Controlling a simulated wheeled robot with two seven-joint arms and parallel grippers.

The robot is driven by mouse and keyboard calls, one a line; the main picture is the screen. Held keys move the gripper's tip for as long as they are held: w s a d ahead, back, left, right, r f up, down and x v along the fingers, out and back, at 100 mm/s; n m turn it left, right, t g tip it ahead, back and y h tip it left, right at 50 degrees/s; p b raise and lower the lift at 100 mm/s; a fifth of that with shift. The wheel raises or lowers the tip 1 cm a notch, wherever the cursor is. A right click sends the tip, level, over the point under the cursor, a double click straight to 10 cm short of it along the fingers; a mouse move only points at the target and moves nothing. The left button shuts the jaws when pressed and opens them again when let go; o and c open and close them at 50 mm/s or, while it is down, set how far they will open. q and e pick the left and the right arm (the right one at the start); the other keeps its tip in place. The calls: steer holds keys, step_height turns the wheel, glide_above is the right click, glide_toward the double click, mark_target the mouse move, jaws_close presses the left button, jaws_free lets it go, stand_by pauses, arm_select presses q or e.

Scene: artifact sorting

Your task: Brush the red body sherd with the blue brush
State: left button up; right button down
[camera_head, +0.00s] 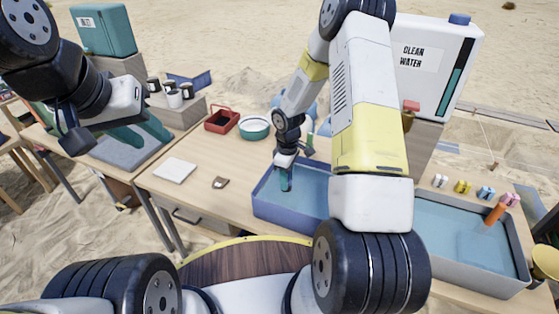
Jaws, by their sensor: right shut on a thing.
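My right gripper (285,184) reaches down into the left part of a blue basin (262,205), its teal fingers close together. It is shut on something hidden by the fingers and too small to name. My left gripper (140,133) is over the grey mat (118,150) on the left table, its teal fingers apart with nothing visible between them. A small brown piece (220,182) with a pale part lies on the table left of the basin; I cannot tell what it is. I cannot clearly make out the red body sherd or the blue brush.
A white square pad (175,170), red tray (209,125) and green-rimmed bowl (254,136) are on the table. A grey basin (500,283) of water stands right, with small coloured blocks behind it. A clean water tank (425,75) stands behind. My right arm hides the middle.

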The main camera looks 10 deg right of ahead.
steer(key=shift+w+d, duration=0.65)
steer(key=shift+w, duration=0.35)
steer(key=shift+s+a, duration=0.7)
steer(key=shift+s, duration=0.35)
steer(key=shift+w+d, duration=0.7)
steer(key=shift+w, duration=0.35)
steer(key=shift+s+a, duration=0.2)
steer(key=shift+s, duration=0.15)
steer(key=shift+s+a, duration=0.5)
steer(key=shift+s, duration=0.25)
steer(key=shift+w+d, duration=0.35)
steer(key=shift+w, duration=0.2)
steer(key=shift+w+d, duration=0.35)
steer(key=shift+w, duration=0.2)
steer(key=shift+s+a+r, duration=0.1)
steer(key=shift+s+a, duration=0.6)
steer(key=shift+s, duration=0.35)
steer(key=shift+w+d, duration=0.7)
steer(key=shift+w, duration=0.35)
steer(key=shift+s+a, duration=0.7)
steer(key=shift+s, duration=0.35)
